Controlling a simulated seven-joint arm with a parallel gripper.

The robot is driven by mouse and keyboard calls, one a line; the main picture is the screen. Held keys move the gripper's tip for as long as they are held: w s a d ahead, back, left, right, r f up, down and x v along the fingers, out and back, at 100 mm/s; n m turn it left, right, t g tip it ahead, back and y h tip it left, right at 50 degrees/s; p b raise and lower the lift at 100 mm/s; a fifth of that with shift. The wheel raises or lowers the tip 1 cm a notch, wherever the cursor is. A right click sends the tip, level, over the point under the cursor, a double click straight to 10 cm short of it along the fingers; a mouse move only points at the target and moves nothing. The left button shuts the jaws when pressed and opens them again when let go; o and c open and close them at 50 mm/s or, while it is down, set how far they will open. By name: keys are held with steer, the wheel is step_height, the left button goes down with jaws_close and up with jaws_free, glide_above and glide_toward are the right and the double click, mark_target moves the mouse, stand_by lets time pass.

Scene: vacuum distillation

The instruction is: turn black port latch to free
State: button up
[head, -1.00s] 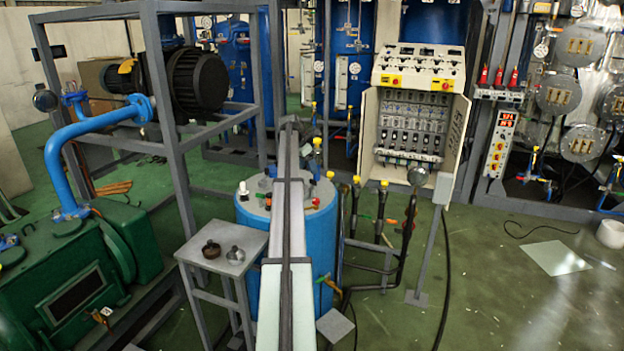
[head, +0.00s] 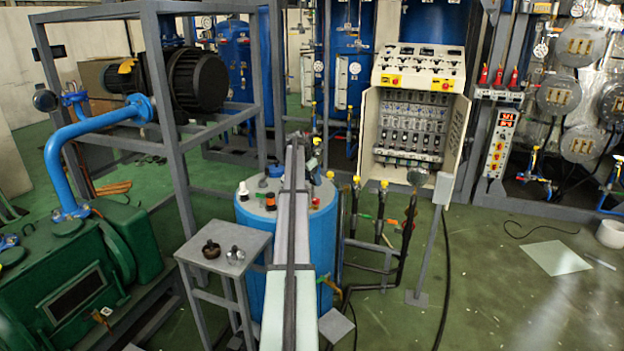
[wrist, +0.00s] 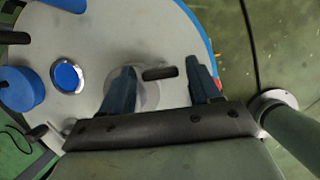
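The black latch (wrist: 160,73) is a short dark bar on the pale top of the blue vessel in the wrist view. The fingers are apart, with visible gaps on both sides of the latch. A pale round port fitting (wrist: 148,95) shows beside the left finger, partly hidden by it. In the head view the blue vessel (head: 250,230) stands behind my arm, which hides the middle of its top; I cannot make out the latch there.
A blue round cap (wrist: 20,88) and a blue sight glass (wrist: 66,75) sit left of my gripper.

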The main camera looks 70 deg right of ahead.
steer(key=c, duration=0.9)
steer(key=shift+o, duration=0.2)
steer(key=shift+m, duration=0.4)
steer(key=m+y, duration=0.1)
steer(key=m, duration=0.1)
steer(key=m+g+y, duration=0.1)
steer(key=m, duration=0.2)
steer(key=shift+w+d+m+g, duration=0.15)
steer(key=shift+d+m+g, duration=0.05)
steer(key=shift+m+g, duration=0.1)
steer(key=m+y, duration=0.1)
steer(key=m, duration=0.1)
steer(key=m+y, duration=0.1)
steer(key=m, duration=0.2)
steer(key=shift+g, duration=0.3)
steer(key=shift+m, duration=0.4)
steer(key=o, duration=1.1)
steer(key=shift+c, duration=0.2)
